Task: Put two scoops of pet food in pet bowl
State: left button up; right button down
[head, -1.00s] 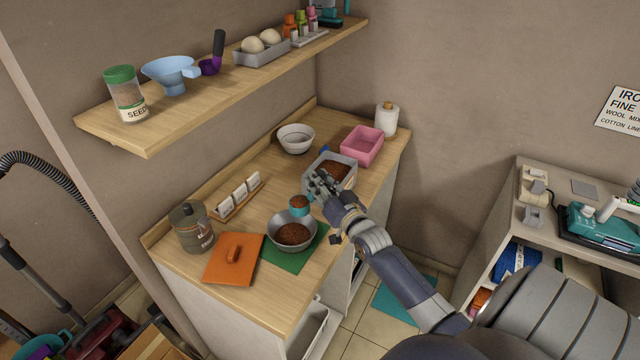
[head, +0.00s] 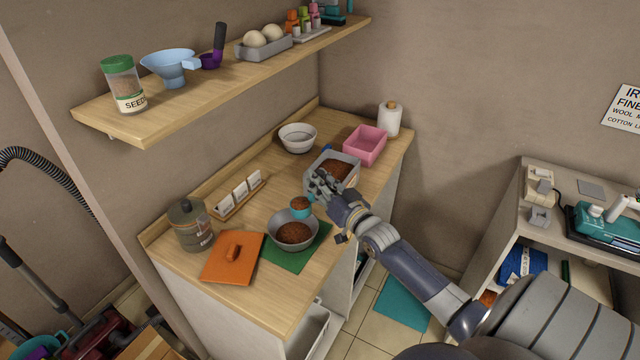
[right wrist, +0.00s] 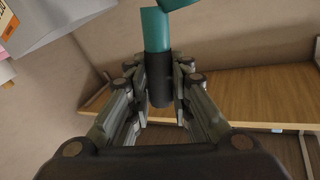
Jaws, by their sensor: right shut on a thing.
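A metal pet bowl (head: 273,228) with brown food in it stands on a green mat (head: 308,252) on the counter. My right gripper (head: 318,190) is shut on the handle of a teal scoop (head: 300,212). The scoop is upright, filled with brown food, and held at the back rim of the bowl; I cannot tell whether it touches. In the right wrist view the dark handle (right wrist: 160,82) sits between the fingers. A grey bin (head: 346,182) of brown pet food stands behind the gripper. My left gripper is not in view.
An orange lid (head: 222,264) and a lidded canister (head: 190,228) are left of the bowl. A card rack (head: 238,196) lies along the wall. A shelf (head: 180,110) overhangs.

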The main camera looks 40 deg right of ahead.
jog(key=shift+w+a+f+n+y+b, duration=0.15)
jog(key=shift+f+n+y+b, duration=0.45)
jog(key=shift+b, duration=0.5)
jog(key=shift+r+p, duration=0.3)
jog(key=shift+r, duration=0.05)
jog(key=shift+w+a+r+n+p, duration=0.1)
jog(key=shift+a+r+n+p, duration=0.55)
jog(key=shift+n+p, duration=0.5)
jog(key=w+a+n+g+h+p, duration=0.1)
jog(key=a+n+p, duration=0.2)
jog(key=a+n, duration=1)
jog(key=shift+a+f+n+p, duration=0.15)
jog(key=shift+f+n+p, duration=0.25)
jog(key=shift+n, duration=1.15)
jog(key=c, duration=2.3)
grip_release()
jog(key=shift+r, duration=0.1)
grip_shut()
